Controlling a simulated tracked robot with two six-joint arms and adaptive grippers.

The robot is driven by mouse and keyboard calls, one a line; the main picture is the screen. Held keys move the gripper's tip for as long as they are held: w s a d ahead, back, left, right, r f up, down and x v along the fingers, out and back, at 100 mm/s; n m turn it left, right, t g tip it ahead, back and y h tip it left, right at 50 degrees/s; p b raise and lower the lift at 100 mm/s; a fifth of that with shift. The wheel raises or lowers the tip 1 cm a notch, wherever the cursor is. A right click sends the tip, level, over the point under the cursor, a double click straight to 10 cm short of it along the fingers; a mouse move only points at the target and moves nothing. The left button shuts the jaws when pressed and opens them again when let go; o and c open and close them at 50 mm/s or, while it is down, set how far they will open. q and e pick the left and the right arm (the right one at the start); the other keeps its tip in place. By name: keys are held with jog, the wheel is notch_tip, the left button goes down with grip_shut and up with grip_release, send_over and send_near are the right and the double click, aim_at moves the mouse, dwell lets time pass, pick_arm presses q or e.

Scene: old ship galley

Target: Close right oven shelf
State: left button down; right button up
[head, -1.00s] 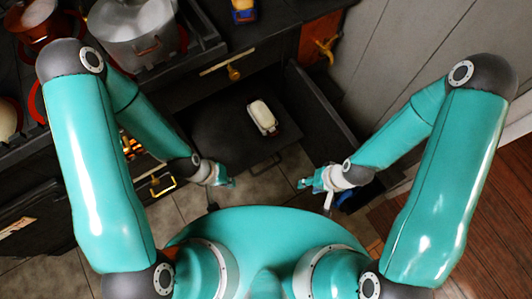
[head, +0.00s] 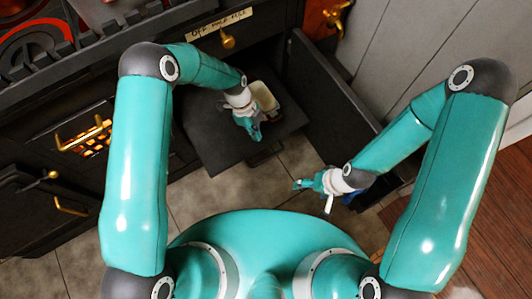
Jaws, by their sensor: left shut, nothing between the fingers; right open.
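The dark oven shelf (head: 207,143) juts out from the right oven, low in the middle of the head view. A small pale, rounded item (head: 264,95) rests on it, partly covered by my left gripper. A thin handle (head: 266,154) shows at the shelf's front edge. My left gripper (head: 254,136) is shut and empty. It appears over the shelf, just in front of the pale item; whether it touches the shelf I cannot tell. My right gripper (head: 299,184) is open and empty, right of the shelf's front edge, over the floor.
The dark oven door (head: 335,100) stands open right of the shelf. A brass knob (head: 228,42) sits above the shelf under a paper label (head: 219,24). A lit grate (head: 92,142) with brass handles is at left. Tiled floor (head: 225,195) lies clear before the shelf.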

pick_arm(q)
jog(key=d+f+m+b, duration=0.2)
jog(key=f+m, duration=0.4)
jog(key=f, duration=0.4)
jog(key=shift+d+f+g+y, duration=0.3)
jog(key=shift+d+f+y, duration=0.1)
jog(key=shift+d, duration=0.25)
pick_arm(e)
notch_tip(320, 180, down, 4)
jog(key=shift+r, duration=0.1)
pick_arm(q)
jog(key=shift+w, duration=0.1)
